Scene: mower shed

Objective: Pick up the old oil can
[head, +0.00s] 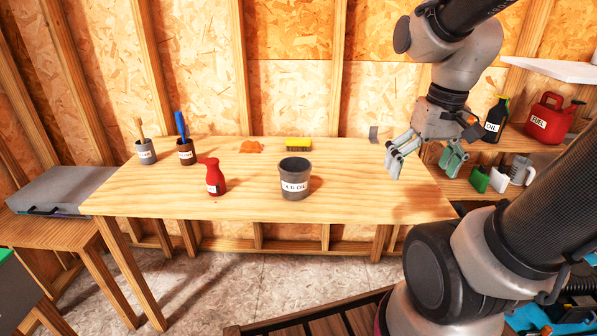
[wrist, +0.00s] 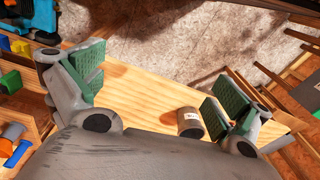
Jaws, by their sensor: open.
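A dark grey can (head: 295,180) with a white label ending in "OIL" stands upright on the wooden workbench (head: 250,205), right of its middle; the label's first word is hard to read. It also shows in the wrist view (wrist: 190,122), close beside the right finger in the picture but farther off, on the bench. My gripper (head: 424,160) is above the bench's right end, right of the can and apart from it. Its green-padded fingers are wide open and empty, as the wrist view (wrist: 160,95) shows.
A red bottle (head: 212,177) stands left of the can, and a brush (head: 298,144) and orange cloth (head: 250,147) lie behind. Two small pots (head: 146,151) hold tools at the left. A black oil bottle (head: 495,120) and red fuel can (head: 548,118) stand on right shelves.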

